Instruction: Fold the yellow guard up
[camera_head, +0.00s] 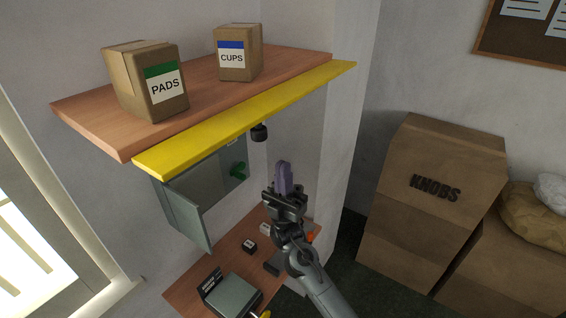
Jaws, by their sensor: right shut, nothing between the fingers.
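The yellow guard (245,118) is a long flat bar along the front edge of the wooden shelf (90,112). It runs from the shelf's near left corner to beyond its right end, and its broad face looks upward, about level with the shelf top. My right gripper (284,178) is shut and empty, its purple fingers pointing up. In the picture it is below the guard's right half, apart from it. How far it is from the guard in depth is hard to tell. My left gripper is out of view.
Boxes marked PADS (152,82) and CUPS (238,54) stand on the shelf. A lower bench (190,287) holds small items. Cardboard boxes (430,205) stand right.

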